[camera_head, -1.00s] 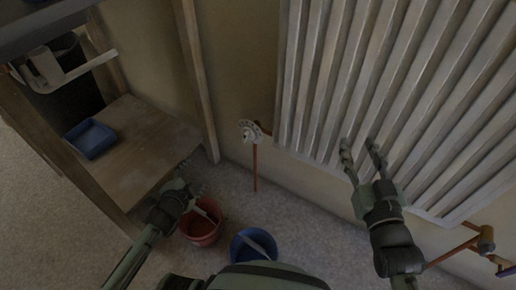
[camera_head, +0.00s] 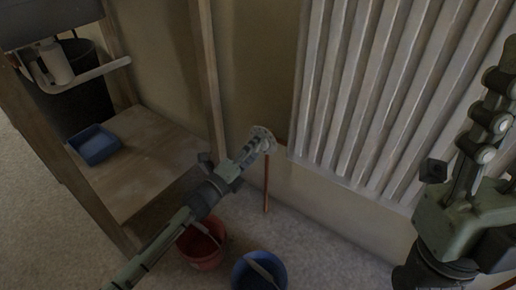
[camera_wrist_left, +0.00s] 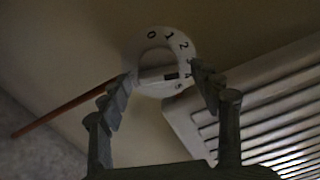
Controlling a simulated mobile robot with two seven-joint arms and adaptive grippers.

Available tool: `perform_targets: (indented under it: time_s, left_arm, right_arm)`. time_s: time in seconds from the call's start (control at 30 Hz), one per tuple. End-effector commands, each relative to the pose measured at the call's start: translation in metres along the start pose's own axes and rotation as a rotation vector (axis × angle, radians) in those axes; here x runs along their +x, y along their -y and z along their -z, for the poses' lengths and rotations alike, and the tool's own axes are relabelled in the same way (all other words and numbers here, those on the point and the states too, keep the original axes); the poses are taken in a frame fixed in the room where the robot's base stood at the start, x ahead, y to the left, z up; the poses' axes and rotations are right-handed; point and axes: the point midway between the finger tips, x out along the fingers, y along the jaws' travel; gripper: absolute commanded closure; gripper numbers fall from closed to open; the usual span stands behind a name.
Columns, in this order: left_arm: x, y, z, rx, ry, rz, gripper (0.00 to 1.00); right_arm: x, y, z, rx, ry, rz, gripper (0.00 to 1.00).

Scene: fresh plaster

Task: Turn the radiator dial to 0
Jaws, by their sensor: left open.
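The white radiator dial (camera_head: 263,132) is on the wall at the radiator's lower left corner, above a copper pipe. In the left wrist view the dial (camera_wrist_left: 172,42) shows 0, 1 and 2 along its upper rim, with further marks down the right side. A dark mark shows on the bar across its middle. My left gripper (camera_head: 256,150) is at the dial; in its wrist view the open fingers (camera_wrist_left: 165,84) stand on either side of the dial's lower part. I cannot tell whether they touch it. My right gripper (camera_head: 472,115) is open and empty in front of the radiator.
The ribbed white radiator (camera_head: 365,85) fills the upper right. A red bucket (camera_head: 203,250) and a blue bucket (camera_head: 262,272) stand on the floor below my left arm. A blue tray (camera_head: 95,145) lies on a wooden shelf (camera_head: 150,165) at the left.

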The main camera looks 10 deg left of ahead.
Motion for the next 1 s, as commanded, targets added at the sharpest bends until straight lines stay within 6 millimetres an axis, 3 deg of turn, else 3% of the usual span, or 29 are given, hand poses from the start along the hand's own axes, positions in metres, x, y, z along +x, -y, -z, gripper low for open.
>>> perform_targets:
  time_s: [0.2, 0.47, 0.83, 1.0]
  left_arm:
    - [0.017, -0.001, 0.0, -0.001, 0.0, -0.001, 0.36]
    - [0.017, 0.0, 0.0, -0.001, 0.0, -0.001, 0.37]
    - [0.017, 0.0, 0.0, -0.002, 0.001, -0.001, 0.83]
    - [0.017, 0.0, 0.0, -0.009, 0.001, -0.001, 0.84]
  right_arm:
    - [0.0, 0.0, -0.001, -0.001, -0.005, 0.009, 0.6]
    - [0.001, 0.0, -0.001, -0.001, -0.004, 0.009, 0.6]
    - [0.001, 0.0, -0.001, -0.001, -0.005, 0.009, 0.6]
    - [0.002, 0.0, -0.001, -0.001, -0.005, 0.009, 0.6]
